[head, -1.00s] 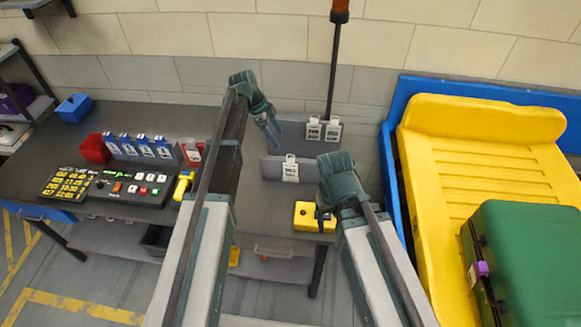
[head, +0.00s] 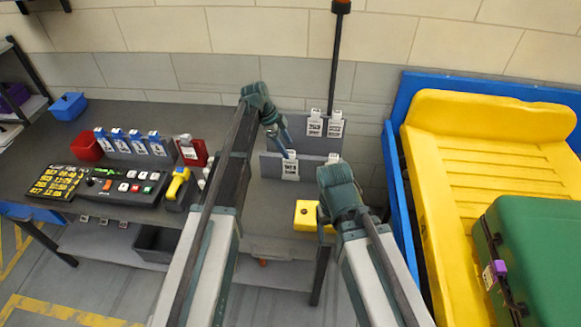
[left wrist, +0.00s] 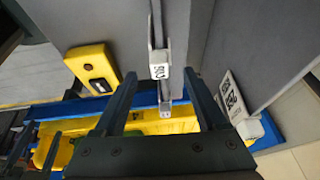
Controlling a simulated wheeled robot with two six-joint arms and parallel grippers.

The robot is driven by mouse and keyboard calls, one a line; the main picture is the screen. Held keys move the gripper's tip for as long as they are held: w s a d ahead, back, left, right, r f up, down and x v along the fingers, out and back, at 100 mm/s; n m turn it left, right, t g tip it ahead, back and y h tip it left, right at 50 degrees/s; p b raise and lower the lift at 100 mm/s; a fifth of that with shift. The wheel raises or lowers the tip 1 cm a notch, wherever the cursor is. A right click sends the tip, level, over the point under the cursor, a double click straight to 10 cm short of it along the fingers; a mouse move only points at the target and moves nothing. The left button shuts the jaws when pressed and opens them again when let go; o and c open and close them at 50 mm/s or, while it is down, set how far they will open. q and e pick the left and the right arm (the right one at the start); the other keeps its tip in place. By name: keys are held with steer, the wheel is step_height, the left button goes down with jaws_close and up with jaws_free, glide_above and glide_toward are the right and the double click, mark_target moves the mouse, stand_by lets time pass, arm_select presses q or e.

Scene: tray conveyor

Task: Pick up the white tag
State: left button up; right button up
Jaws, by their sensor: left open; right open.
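A white tag (head: 290,170) with dark print hangs on the lower grey panel (head: 270,168) at the back of the bench. My left gripper (head: 287,145) is open just above and beside this tag in the head view. In the left wrist view a white tag (left wrist: 160,70) shows between the two spread fingers of my left gripper (left wrist: 159,82); I cannot tell whether they touch it. Two more white tags (head: 315,123) (head: 335,126) hang on the upper panel. Another white tag (head: 333,158) shows partly by my right gripper (head: 323,211), which is open near a yellow box.
The yellow box (head: 306,215) sits near the bench's front edge. A control panel (head: 125,186), a yellow scanner (head: 177,183) and blue-topped cards (head: 133,143) stand to the left. A yellow tray (head: 480,150) with a green case (head: 540,245) is at right. A dark pole (head: 334,60) rises behind the tags.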

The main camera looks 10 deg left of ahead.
mark_target(289, 151)
arm_select(q)
steer(key=shift+a+b+x, duration=0.1)
steer(key=shift+b+x, duration=1.1)
steer(key=shift+x, duration=0.1)
steer(key=shift+a+b+x, duration=0.15)
steer(key=shift+b+x, duration=1.05)
steer(key=shift+x, duration=0.15)
jaws_close()
